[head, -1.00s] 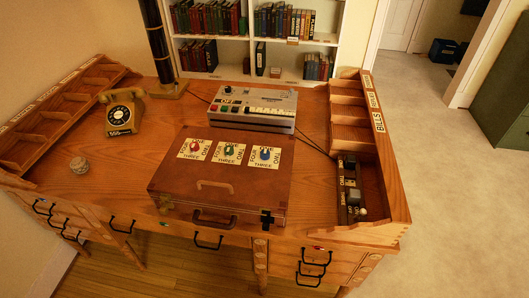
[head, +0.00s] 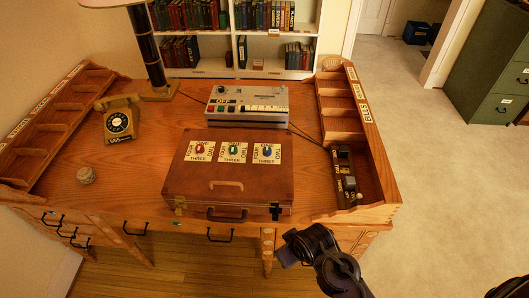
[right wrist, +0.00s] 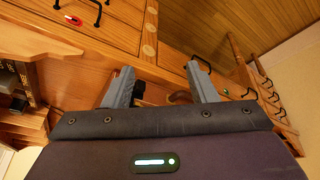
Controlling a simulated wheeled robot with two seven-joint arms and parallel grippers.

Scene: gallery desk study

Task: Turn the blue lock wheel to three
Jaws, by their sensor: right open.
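The blue lock wheel (head: 266,151) is the rightmost of three wheels on the lid of a closed brown case (head: 240,190) on the desk. Around it is a cream plate with number words; THREE is at the bottom edge. The red wheel (head: 200,150) and green wheel (head: 233,150) sit to its left. I cannot tell exactly where the blue wheel points. My right gripper (head: 286,252) is in front of the desk's front edge, below and right of the case. Its two grey fingers (right wrist: 161,85) are apart and empty in the right wrist view. My left gripper is not in view.
A grey recorder box (head: 248,106) stands behind the case. A yellow telephone (head: 120,119) and a small round object (head: 86,175) are at left. Wooden pigeonholes (head: 350,145) line the right side. The desk's drawers have black handles (head: 220,235).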

